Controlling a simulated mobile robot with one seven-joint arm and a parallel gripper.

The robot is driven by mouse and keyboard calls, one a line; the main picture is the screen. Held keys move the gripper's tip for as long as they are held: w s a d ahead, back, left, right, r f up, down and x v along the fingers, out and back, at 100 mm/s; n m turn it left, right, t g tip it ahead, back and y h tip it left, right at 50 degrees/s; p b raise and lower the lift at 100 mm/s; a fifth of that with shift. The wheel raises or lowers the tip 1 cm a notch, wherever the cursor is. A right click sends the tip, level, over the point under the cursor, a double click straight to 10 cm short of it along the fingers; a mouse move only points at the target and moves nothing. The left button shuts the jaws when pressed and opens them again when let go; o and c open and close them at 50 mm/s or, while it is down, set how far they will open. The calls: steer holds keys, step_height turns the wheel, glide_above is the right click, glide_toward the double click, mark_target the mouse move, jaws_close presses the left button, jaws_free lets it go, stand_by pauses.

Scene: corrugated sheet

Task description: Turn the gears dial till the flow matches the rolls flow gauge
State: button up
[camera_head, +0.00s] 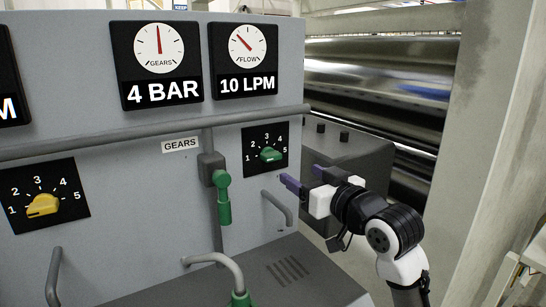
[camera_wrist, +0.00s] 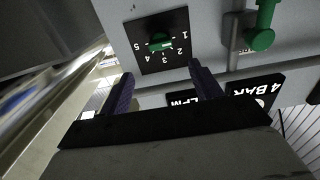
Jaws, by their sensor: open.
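The gears dial (camera_head: 271,155) is a green knob on a black plate marked 1 to 5, right of the GEARS label. It also shows, upside down, in the wrist view (camera_wrist: 160,42); its exact setting is hard to read. The gears flow gauge (camera_head: 247,45) above it reads 10 LPM, needle to the upper left. At the left edge a cut-off black gauge (camera_head: 8,80) shows only an "M"; whether it is the rolls flow gauge I cannot tell. My gripper (camera_head: 298,173) is open and empty, apart from the knob, to its lower right; its fingers straddle the knob's line in the wrist view (camera_wrist: 160,69).
A gears pressure gauge (camera_head: 159,62) reads 4 BAR. A yellow dial (camera_head: 43,205) is at the left. A green-handled valve (camera_head: 223,195) hangs left of the gears dial. A grey pipe handle (camera_head: 277,208) sticks out below the dial. Rollers (camera_head: 390,85) stand behind at right.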

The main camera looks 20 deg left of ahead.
mark_target(275, 158)
steer(key=p+x, duration=0.3)
steer(key=x, duration=0.8)
steer(key=shift+w+a, duration=0.25)
steer(key=shift+a, duration=0.05)
steer(key=shift+c, duration=0.2)
steer(key=c, duration=0.9)
